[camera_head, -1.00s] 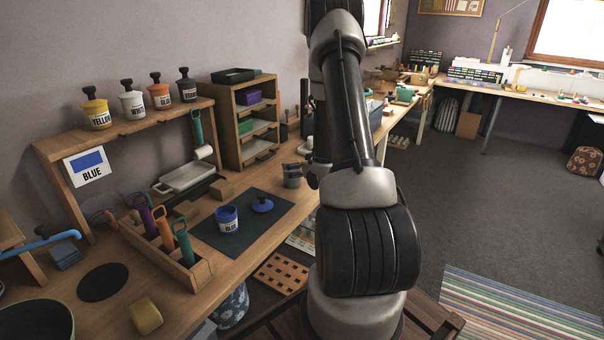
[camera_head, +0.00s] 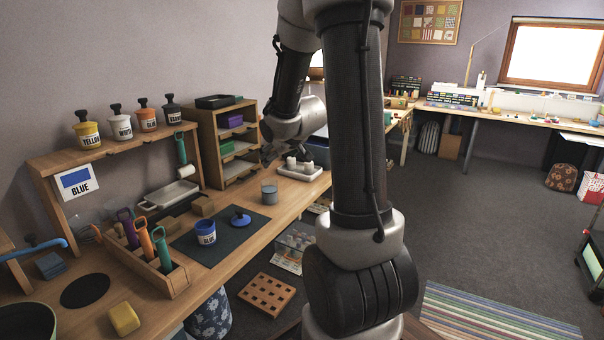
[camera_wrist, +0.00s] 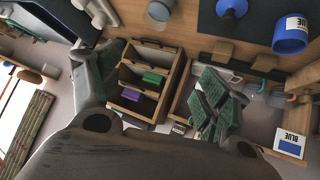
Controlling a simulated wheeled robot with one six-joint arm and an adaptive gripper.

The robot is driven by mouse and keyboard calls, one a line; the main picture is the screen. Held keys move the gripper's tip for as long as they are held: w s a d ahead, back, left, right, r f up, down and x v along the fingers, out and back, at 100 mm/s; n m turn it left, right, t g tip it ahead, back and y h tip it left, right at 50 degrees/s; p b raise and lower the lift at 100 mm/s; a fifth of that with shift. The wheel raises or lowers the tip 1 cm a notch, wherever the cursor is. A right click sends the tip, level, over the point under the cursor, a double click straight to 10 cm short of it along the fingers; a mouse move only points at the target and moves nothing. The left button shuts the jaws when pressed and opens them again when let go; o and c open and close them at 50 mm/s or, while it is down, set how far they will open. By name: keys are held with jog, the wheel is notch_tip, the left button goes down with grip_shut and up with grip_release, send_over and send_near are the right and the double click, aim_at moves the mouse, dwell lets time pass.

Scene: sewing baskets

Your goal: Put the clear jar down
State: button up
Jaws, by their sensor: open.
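The clear jar (camera_head: 269,193) stands upright on the wooden bench, just past the back right corner of the dark mat. It looks greyish and see-through. In the wrist view the jar (camera_wrist: 160,10) shows at the top edge, partly cut off. My gripper (camera_head: 268,156) is above and beyond the jar in the head view, apart from it. In the wrist view my gripper (camera_wrist: 152,84) has its fingers wide apart with nothing between them; the wooden shelf unit shows far behind.
On the dark mat (camera_head: 195,245) stand an open blue jar (camera_head: 206,233) and its blue lid (camera_head: 240,219). A white tray (camera_head: 299,173) with small jars sits right of the clear jar. The wooden shelf unit (camera_head: 218,125) stands behind. A tool caddy (camera_head: 170,284) is nearer.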

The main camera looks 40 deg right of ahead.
jog(key=s+a+r+g, duration=0.1)
jog(key=s+a, duration=0.3)
jog(key=s, duration=0.5)
jog(key=s+a+r+g+y, duration=0.1)
jog(key=s+a+r, duration=0.3)
jog(key=s, duration=0.6)
jog(key=s+a+r+g+y, duration=0.1)
jog(key=s+a+r+g, duration=0.2)
jog(key=s+a, duration=0.3)
jog(key=s, duration=0.4)
jog(key=shift+r, duration=0.2)
